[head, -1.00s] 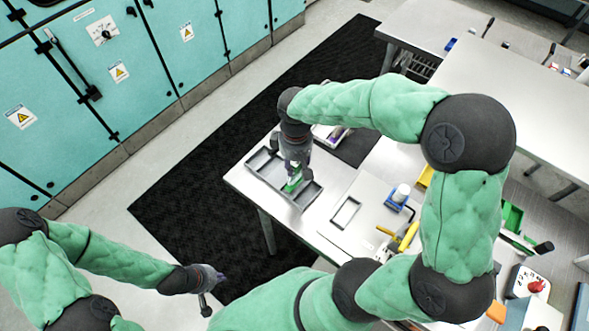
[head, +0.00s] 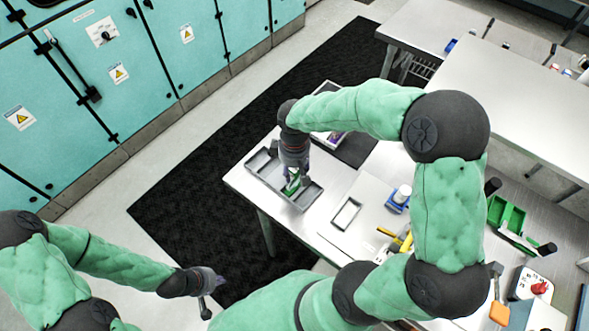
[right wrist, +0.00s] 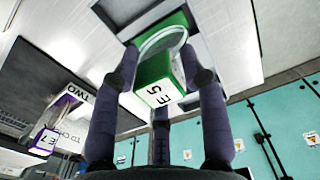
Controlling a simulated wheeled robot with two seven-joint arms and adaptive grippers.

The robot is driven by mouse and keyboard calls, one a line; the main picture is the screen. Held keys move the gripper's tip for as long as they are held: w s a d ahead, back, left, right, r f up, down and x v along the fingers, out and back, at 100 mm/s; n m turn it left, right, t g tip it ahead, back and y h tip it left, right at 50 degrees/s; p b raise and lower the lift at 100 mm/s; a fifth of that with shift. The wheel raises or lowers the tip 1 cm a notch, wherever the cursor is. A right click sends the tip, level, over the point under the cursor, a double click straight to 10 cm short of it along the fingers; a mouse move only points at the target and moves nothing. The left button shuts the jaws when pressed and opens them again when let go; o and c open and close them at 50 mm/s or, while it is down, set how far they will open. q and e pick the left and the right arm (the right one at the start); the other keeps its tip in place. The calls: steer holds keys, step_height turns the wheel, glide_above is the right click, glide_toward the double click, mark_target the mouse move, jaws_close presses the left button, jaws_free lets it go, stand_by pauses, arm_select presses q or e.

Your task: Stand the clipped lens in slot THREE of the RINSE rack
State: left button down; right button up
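A green clip (right wrist: 165,58) holds a round clear lens and carries a white label reading "E 5". My right gripper (right wrist: 160,62) has its fingers closed on the clip's sides in the right wrist view. In the head view, the green clip (head: 291,187) is at the fingertips of my right gripper (head: 293,177), over a long grey divided rack (head: 264,161) on the near table. I cannot read any rack name or slot THREE, and cannot tell whether the clip touches the rack. My left gripper (head: 214,279) hangs far from the table; its fingers are too small to judge.
A purple clip (right wrist: 68,103) labelled "E 7" is beside a "TWO" label in the wrist view. A white tray (head: 325,141) lies behind the grey rack. A pale rectangular frame (head: 347,213), blue-and-white item (head: 399,197) and green bin (head: 505,213) lie to the right.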

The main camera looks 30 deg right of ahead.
steer(key=shift+r, duration=0.2)
step_height(320, 180, up, 12)
steer(key=p, duration=0.2)
stand_by(0.4)
stand_by(0.5)
